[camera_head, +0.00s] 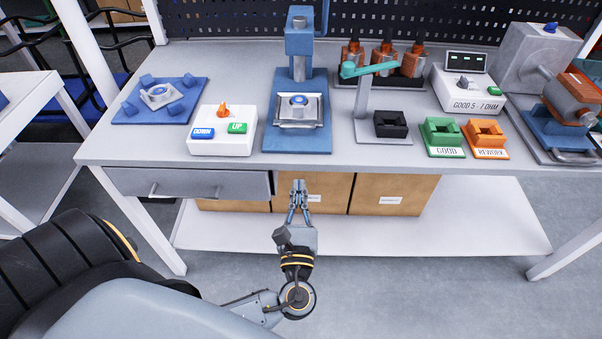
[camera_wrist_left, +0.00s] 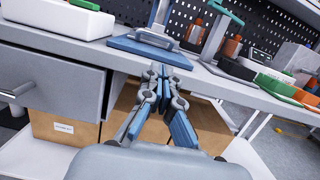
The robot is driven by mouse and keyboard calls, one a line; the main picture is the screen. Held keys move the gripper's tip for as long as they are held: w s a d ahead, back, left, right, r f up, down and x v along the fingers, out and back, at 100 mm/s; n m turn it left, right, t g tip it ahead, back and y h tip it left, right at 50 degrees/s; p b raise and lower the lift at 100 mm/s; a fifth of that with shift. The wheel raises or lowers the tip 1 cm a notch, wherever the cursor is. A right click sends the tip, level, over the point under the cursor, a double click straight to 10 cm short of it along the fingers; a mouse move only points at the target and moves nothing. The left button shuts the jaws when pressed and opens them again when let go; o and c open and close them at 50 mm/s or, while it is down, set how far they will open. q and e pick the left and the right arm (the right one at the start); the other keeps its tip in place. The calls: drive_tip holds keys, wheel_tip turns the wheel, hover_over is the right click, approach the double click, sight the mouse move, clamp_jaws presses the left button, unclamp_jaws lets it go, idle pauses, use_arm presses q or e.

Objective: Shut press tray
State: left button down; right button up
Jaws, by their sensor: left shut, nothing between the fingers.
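In the left wrist view the tray's front handle (camera_wrist_left: 155,38) shows above the fingers. My left gripper (camera_head: 298,184) is shut and empty, in front of the bench edge and below the tray, apart from it. It also shows in the left wrist view (camera_wrist_left: 160,72). My right gripper is in neither view.
A white box with DOWN and UP buttons (camera_head: 222,131) stands left of the press. A blue fixture (camera_head: 160,98) lies farther left. A black block (camera_head: 390,124), GOOD holder (camera_head: 442,138) and REWORK holder (camera_head: 485,140) stand right. A drawer (camera_head: 190,184) and cardboard boxes (camera_head: 393,195) are below.

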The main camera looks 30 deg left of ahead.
use_arm(q)
drive_tip(key=w+r+n+g+p, duration=0.3)
drive_tip(key=r+n+p, duration=0.1)
drive_tip(key=n+p, duration=0.35)
drive_tip(key=n+g+h+p, duration=0.1)
drive_tip(key=n+h+p, duration=0.2)
drive_tip(key=n+p, duration=0.5)
approach(321, 123)
drive_tip(key=w+a, duration=0.1)
drive_tip(key=w, duration=0.1)
drive_tip(key=w+a+f+n+b, duration=0.1)
drive_tip(key=w+a+n, duration=0.1)
drive_tip(key=w, duration=0.1)
drive_tip(key=shift+w+a+f+b, duration=0.1)
drive_tip(key=shift+w+f+b, duration=0.15)
drive_tip(key=shift+w+b, duration=0.15)
